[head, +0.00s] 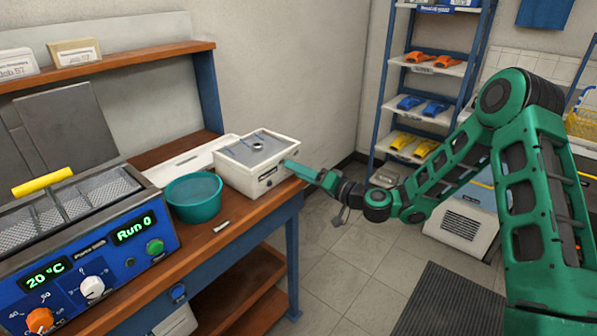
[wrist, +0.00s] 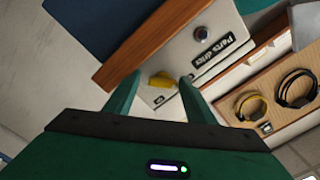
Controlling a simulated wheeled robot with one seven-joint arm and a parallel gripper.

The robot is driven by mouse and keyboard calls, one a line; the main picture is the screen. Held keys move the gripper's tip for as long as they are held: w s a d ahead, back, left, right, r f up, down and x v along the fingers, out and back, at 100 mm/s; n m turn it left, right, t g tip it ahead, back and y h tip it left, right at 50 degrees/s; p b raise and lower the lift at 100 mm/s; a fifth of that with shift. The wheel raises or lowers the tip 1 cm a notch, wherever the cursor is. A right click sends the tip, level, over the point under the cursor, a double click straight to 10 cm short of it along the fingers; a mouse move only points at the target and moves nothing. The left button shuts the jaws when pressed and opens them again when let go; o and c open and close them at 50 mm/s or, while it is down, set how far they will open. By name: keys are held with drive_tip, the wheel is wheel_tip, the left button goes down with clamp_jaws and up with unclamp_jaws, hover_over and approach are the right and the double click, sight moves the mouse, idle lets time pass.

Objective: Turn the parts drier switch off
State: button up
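The parts drier (head: 243,179) is a white box with a grey top at the far right end of the wooden bench in the head view. In the wrist view its white panel (wrist: 222,22) carries a "Parts drier" label (wrist: 222,50), a dark round knob (wrist: 201,33) and a yellow switch (wrist: 161,80). My gripper (head: 288,164) is at the drier's right end. In the wrist view the fingers of my gripper (wrist: 160,76) are apart, with the yellow switch showing in the gap between them. I cannot tell whether they touch it. The head view hides the switch.
A teal bowl (head: 194,197) and a blue control unit (head: 92,276) reading 20 °C and Run 0 stand left of the drier. A shelf rack (head: 436,69) stands behind. The floor (head: 345,275) right of the bench is clear near a dark mat (head: 450,302).

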drive_tip(key=shift+r, duration=0.15)
idle(0.4)
drive_tip(key=v, duration=1)
drive_tip(key=shift+s+d, duration=0.2)
drive_tip(key=shift+d, duration=0.1)
